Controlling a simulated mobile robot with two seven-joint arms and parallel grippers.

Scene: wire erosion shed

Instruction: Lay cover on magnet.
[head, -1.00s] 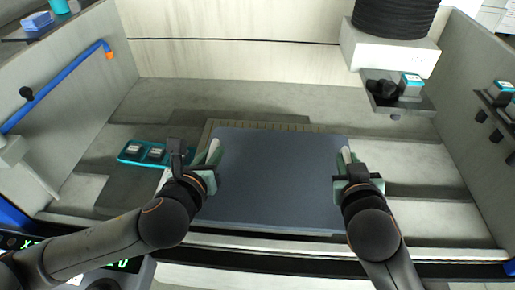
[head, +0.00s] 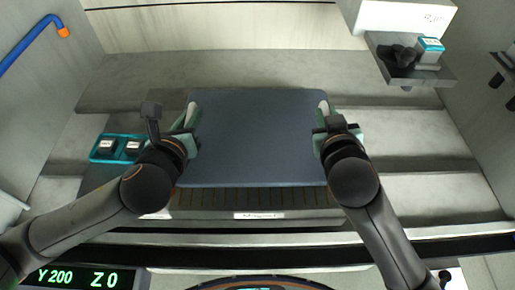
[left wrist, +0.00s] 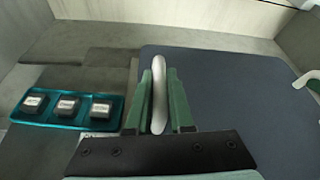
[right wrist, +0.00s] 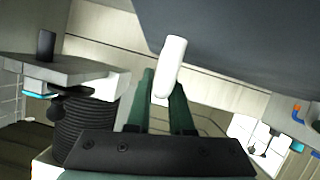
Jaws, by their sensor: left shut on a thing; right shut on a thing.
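The cover (head: 258,140) is a flat dark blue-grey plate with a white handle at each side. My left gripper (head: 190,120) is shut on its left handle (left wrist: 158,95). My right gripper (head: 324,118) is shut on its right handle (right wrist: 170,65). The magnet (head: 300,198) is a slotted brown-grey block with a white label on its front. Its near strip shows below the cover's near edge; the rest is hidden under the cover. The cover looks roughly level. I cannot tell whether it touches the magnet.
A teal tray (head: 93,154) with several small blocks lies left of the cover, close to my left gripper. A grey shelf (head: 432,75) with a dark part and a small box juts out at the upper right. Stepped bed surfaces right of the cover are clear.

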